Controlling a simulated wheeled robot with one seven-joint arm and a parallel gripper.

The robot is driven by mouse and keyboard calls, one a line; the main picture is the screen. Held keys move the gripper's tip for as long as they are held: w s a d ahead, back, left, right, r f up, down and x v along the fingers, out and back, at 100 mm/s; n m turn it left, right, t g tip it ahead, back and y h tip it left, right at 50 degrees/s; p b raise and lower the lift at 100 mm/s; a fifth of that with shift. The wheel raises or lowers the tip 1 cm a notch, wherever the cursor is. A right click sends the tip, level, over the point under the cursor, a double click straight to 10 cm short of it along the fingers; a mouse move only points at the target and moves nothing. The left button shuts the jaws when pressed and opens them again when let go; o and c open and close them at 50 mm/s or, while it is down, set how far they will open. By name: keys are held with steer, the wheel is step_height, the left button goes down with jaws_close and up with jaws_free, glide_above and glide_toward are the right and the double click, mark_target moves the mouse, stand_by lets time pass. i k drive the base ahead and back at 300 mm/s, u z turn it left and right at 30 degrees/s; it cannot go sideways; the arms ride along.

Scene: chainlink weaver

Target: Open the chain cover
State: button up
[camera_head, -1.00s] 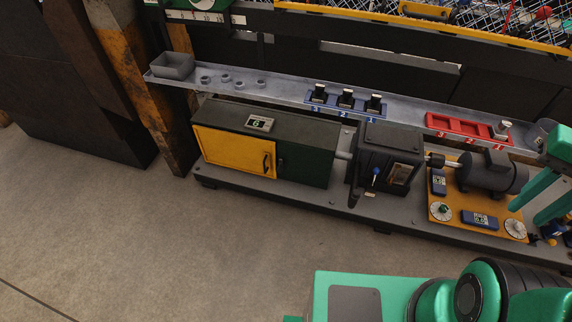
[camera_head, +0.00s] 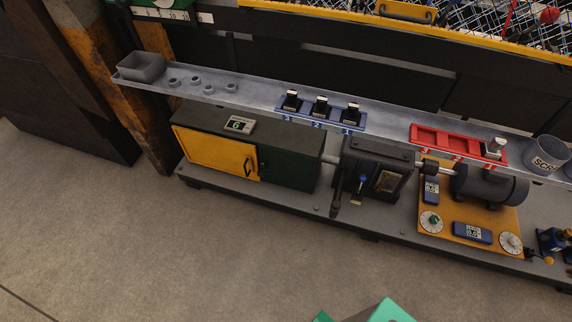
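The chain cover seems to be the yellow panel (camera_head: 215,152) on the front of the long dark green box (camera_head: 290,168) at the left of the machine. The panel looks shut, flush with the box front. A dark handle (camera_head: 248,167) stands at its right edge, with a small dark latch-like part (camera_head: 263,170) just right of it on the green face. My gripper is not in view; only a green piece of my own body shows at the bottom edge.
Right of the box stand a dark gearbox (camera_head: 372,170) with a blue-tipped lever, a motor (camera_head: 488,187) and an orange plate (camera_head: 462,243) with dials. A grey shelf (camera_head: 250,104) above holds a blue rack (camera_head: 330,116) and a red tray (camera_head: 440,139). The floor in front (camera_head: 180,260) is clear.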

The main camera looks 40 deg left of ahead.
mark_target(238, 158)
steer(key=z, duration=0.85)
steer(key=i, duration=0.25)
steer(key=u, duration=3.45)
